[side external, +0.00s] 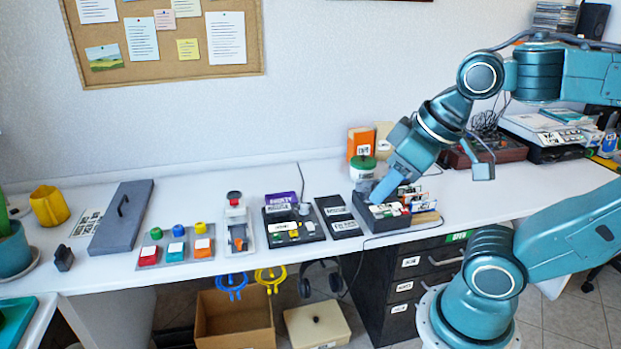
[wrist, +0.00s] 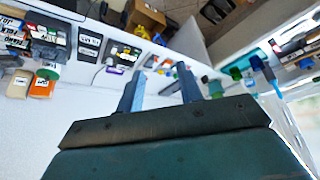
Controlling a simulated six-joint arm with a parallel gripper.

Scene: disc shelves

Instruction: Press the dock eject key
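A dark dock-like unit (side external: 305,234) stands mid-table, with a purple item (side external: 281,202) at its back and small green and yellow keys (side external: 288,235) at its front. It also shows in the wrist view (wrist: 126,50), upper left of centre. I cannot read which key is the eject key. My gripper (side external: 380,189) is to the right of this unit, above a dark rack of discs or cases (side external: 371,222). In the wrist view my gripper's two fingers (wrist: 160,73) stand apart with nothing between them.
Left of the unit are a lever panel (side external: 238,238), a grey panel of coloured buttons (side external: 176,246) and a grey slab (side external: 121,217). A dark two-label panel (side external: 340,217) lies between the unit and the rack. A green-lidded jar (side external: 363,168) stands behind.

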